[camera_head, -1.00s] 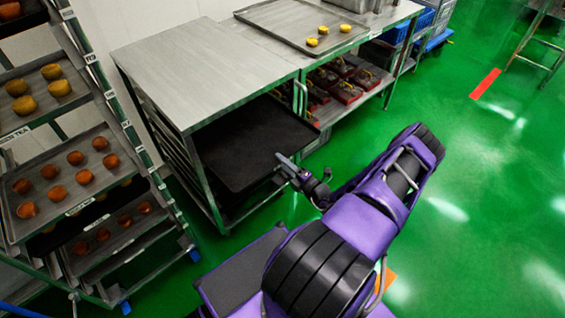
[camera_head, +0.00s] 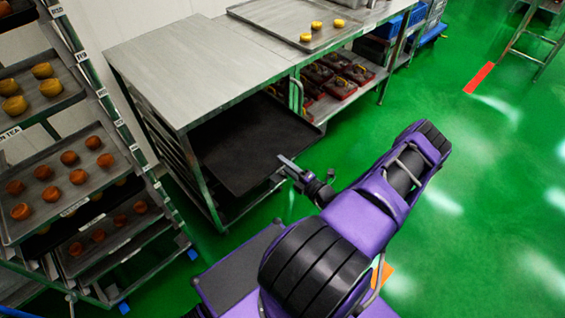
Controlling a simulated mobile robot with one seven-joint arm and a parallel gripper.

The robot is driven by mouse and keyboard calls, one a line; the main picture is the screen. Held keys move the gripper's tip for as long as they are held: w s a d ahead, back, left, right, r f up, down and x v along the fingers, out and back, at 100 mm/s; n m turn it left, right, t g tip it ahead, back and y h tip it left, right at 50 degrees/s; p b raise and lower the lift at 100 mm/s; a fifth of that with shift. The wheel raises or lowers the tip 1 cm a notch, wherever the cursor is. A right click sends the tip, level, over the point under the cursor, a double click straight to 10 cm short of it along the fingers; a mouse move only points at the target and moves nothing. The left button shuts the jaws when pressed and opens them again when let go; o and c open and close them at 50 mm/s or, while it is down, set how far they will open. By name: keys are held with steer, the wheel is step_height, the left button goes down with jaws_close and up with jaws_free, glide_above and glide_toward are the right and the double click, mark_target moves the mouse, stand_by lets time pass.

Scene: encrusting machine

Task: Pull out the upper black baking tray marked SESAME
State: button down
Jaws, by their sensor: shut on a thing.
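The black baking tray (camera_head: 243,150) sticks well out of the open front of the steel cabinet, and its rear part is hidden under the cabinet top. It looks level and empty. No SESAME mark can be read on it. My gripper (camera_head: 283,161) is shut on the middle of the tray's front edge. A darker tray or shelf edge (camera_head: 262,192) shows below it, mostly hidden.
The steel cabinet (camera_head: 195,67) has a bare top. A rack with trays of buns (camera_head: 62,180) stands at the left. A bench tray with yellow pieces (camera_head: 285,22) and red boxes (camera_head: 340,88) are behind. Green floor (camera_head: 480,190) is clear at the right.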

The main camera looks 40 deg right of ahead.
steer(key=c, duration=0.6)
jaws_free()
steer(key=s, duration=0.5)
steer(key=s+d, duration=0.1)
steer(key=s, duration=0.5)
steer(key=s+b, duration=0.1)
steer(key=s, duration=0.5)
steer(key=shift+s+d, duration=0.15)
steer(key=shift+d, duration=0.05)
